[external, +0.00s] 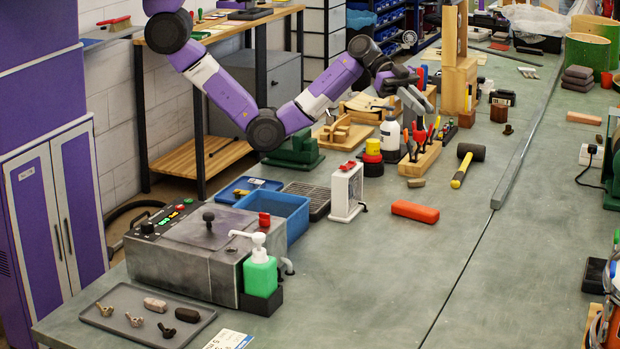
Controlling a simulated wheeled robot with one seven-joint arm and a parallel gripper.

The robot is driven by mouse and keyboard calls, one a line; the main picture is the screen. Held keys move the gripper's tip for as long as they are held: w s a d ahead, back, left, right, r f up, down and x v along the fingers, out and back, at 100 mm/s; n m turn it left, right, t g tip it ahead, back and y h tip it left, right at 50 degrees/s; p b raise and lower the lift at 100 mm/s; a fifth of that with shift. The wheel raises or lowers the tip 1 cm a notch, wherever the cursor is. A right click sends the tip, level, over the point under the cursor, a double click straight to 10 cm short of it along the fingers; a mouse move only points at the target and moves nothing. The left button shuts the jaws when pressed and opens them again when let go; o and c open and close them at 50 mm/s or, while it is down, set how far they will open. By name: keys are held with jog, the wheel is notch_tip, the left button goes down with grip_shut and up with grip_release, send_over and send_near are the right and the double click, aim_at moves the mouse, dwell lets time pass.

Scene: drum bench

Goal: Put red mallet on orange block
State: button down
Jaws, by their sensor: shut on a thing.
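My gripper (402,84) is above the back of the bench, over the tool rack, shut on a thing. The held thing is too small and too covered to name for sure; a bit of red shows beside the fingers. No mallet is plainly red in this view. A mallet with a dark head and yellow handle (461,171) lies on the bench right of the rack. An orange-red block (415,211) lies flat on the bench in front of the rack, its top bare. My gripper is well behind and above it.
The wooden tool rack (420,160) holds several upright tools, some red-handled. A white pump bottle (390,132), a red-and-yellow stack (373,157) and a white box (347,190) stand left of it. A grey rail (526,152) lies to the right.

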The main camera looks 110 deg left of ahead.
notch_tip(320, 180, down, 18)
jog(key=shift+r+p, duration=0.1)
jog(key=shift+p, duration=0.8)
jog(key=c, duration=1.8)
grip_release()
jog(key=shift+f, duration=0.2)
jog(key=o, duration=0.4)
jog(key=shift+o, duration=0.2)
